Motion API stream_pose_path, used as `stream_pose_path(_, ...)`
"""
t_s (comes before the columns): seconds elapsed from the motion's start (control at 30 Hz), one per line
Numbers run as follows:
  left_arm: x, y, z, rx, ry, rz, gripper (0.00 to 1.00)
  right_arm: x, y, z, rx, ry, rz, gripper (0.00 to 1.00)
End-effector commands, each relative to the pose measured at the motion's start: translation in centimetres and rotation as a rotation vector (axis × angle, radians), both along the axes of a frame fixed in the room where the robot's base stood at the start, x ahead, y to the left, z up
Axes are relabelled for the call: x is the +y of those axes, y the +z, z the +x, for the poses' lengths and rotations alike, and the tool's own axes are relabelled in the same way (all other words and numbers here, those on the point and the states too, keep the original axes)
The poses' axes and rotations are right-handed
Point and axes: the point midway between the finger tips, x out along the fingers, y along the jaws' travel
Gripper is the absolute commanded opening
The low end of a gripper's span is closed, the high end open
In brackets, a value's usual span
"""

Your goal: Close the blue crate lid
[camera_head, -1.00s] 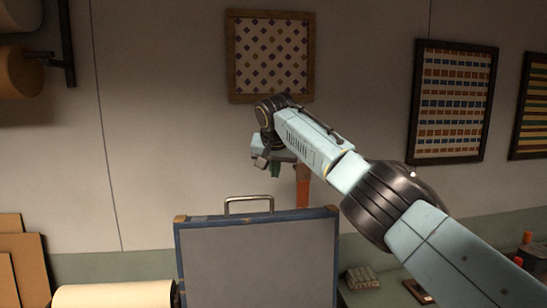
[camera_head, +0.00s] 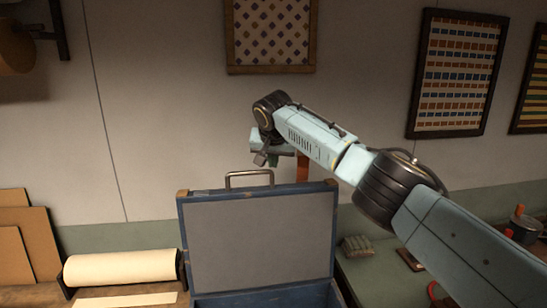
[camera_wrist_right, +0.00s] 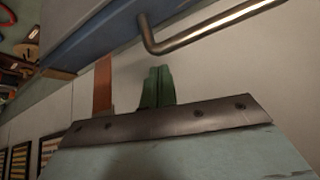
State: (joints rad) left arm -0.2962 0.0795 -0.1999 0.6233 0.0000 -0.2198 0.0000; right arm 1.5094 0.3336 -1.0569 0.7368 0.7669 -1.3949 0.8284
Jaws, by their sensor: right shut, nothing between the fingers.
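The blue crate (camera_head: 262,300) stands in front of me with its lid (camera_head: 258,240) open and upright. The lid has a grey inner panel, a blue frame and brown corners. A metal handle (camera_head: 248,173) sits on its top edge; the handle also shows in the right wrist view (camera_wrist_right: 165,45), beside the blue lid edge (camera_wrist_right: 100,30). My right gripper (camera_head: 268,160) is just above and beyond the lid's top edge, by the handle. Its green fingers (camera_wrist_right: 157,87) are shut and empty, apart from the handle in the wrist view. My left gripper is out of view.
A cream roll (camera_head: 122,267) lies left of the crate, with brown boards (camera_head: 25,240) further left. A green counter (camera_head: 385,275) is at the right, with a dark pot (camera_head: 525,228). The wall behind carries framed patterns (camera_head: 270,35).

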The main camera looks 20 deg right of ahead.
Motion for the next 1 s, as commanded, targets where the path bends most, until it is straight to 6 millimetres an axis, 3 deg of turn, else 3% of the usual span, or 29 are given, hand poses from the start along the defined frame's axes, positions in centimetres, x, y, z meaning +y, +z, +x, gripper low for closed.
stream_pose_path(0.33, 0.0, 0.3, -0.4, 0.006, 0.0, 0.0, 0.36, 0.7, -0.3, -1.3, -0.001, 0.0, -0.002, 0.0)
stream_pose_path(1.0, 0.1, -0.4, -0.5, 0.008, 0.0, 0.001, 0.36, 0.9, -0.5, -1.4, -0.047, 0.001, -0.012, 0.0)
